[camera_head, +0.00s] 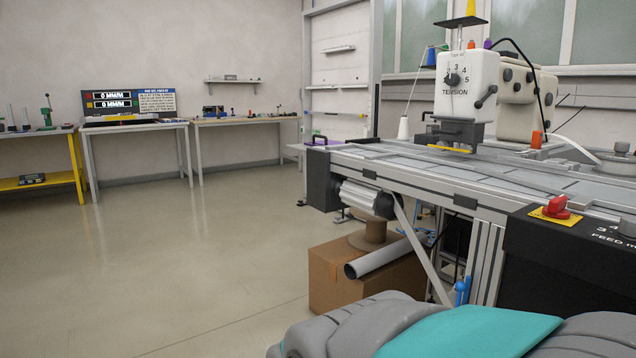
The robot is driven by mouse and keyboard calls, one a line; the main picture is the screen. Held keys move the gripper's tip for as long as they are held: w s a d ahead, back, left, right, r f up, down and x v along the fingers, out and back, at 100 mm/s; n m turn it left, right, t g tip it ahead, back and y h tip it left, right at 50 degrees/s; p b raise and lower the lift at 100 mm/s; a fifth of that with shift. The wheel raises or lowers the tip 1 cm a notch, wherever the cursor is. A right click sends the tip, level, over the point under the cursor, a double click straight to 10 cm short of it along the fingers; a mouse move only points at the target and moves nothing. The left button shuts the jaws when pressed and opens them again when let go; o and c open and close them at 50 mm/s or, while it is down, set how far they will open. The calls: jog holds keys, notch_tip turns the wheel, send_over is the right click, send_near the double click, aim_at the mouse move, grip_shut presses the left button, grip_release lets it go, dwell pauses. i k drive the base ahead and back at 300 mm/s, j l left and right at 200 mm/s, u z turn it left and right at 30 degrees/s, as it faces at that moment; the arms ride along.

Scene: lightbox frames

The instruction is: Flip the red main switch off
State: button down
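The red main switch (557,206) is a rotary knob on a yellow plate (553,216). It sits on top of a black control box (570,265) at the right, beside the metal work table of a sewing machine. Whether the knob is set on or off cannot be made out. My gripper is not in view. A grey and teal rounded form, likely part of my own body, fills the bottom right below the box.
The white sewing machine (468,85) stands on the metal table (440,180). A cardboard box (335,272) with a spool and a grey tube (378,258) is under the table. The floor (180,270) at the left is clear. Workbenches (133,127) line the back wall.

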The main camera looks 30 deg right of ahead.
aim_at(555, 209)
jog(key=i+j+z, duration=0.1)
jog(key=i, duration=0.35)
jog(key=i+j+z, duration=0.15)
jog(key=i, duration=0.3)
jog(key=i+j+z, duration=0.1)
jog(key=i, duration=0.35)
jog(key=i+z, duration=0.2)
jog(key=z, duration=0.2)
jog(key=i+j+z, duration=0.1)
jog(key=z, duration=0.3)
jog(key=i+j+z, duration=0.2)
jog(key=z, duration=0.2)
jog(key=i+j+z, duration=0.2)
jog(key=z, duration=0.2)
jog(key=i+j+z, duration=0.15)
jog(key=z, duration=0.3)
jog(key=i+j+z, duration=0.15)
jog(key=j+z, duration=0.15)
jog(key=z, duration=0.15)
jog(key=i+j+z, duration=0.1)
jog(key=j+z, duration=0.35)
jog(key=i+j+z, duration=0.1)
jog(key=j+z, duration=0.15)
jog(key=z, duration=0.15)
jog(key=j+z, duration=0.45)
jog(key=k+j, duration=0.15)
jog(key=i+l, duration=0.15)
jog(key=l, duration=0.1)
